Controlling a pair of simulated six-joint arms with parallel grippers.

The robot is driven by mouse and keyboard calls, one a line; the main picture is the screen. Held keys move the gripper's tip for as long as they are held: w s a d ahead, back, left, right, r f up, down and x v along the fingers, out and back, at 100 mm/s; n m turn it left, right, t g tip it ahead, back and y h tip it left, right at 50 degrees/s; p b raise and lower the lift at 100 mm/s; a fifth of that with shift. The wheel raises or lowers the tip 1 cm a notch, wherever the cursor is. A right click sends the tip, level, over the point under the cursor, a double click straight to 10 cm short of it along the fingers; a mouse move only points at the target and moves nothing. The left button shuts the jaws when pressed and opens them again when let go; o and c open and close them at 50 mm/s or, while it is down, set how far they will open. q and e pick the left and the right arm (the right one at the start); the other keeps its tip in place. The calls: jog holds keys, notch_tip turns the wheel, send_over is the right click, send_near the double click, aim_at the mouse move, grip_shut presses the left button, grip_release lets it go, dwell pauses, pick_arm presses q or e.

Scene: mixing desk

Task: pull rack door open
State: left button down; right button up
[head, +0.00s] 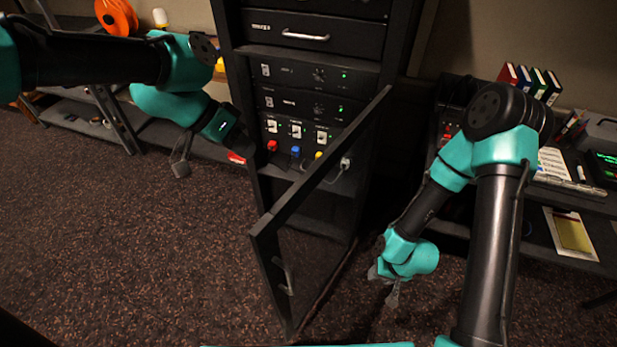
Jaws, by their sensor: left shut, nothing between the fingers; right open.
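The rack (312,75) stands at the middle back, a tall black cabinet of stacked units. Its framed rack door (322,160) stands ajar, swung out towards me from the rack's right side. A small door handle (283,275) sits low near the free edge. My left gripper (258,155) is shut and empty, in front of the rack's left side, above and left of the door's free edge, apart from the handle. Its fingertips are dark and hard to make out. My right gripper (388,288) is open and empty, pointing down over the carpet right of the door.
The rack shelf holds red (272,145), blue (295,151) and yellow plugs. A low shelf with an orange reel (117,16) stands at the back left. The carpet left of the door is clear.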

pick_arm(q)
jog(key=shift+s+d+r, duration=0.1)
jog(key=shift+r, duration=0.25)
jog(key=s+d+f, duration=0.2)
jog(key=d+f, duration=0.6)
jog(key=d, duration=0.1)
jog(key=shift+d, duration=0.15)
dwell(0.5)
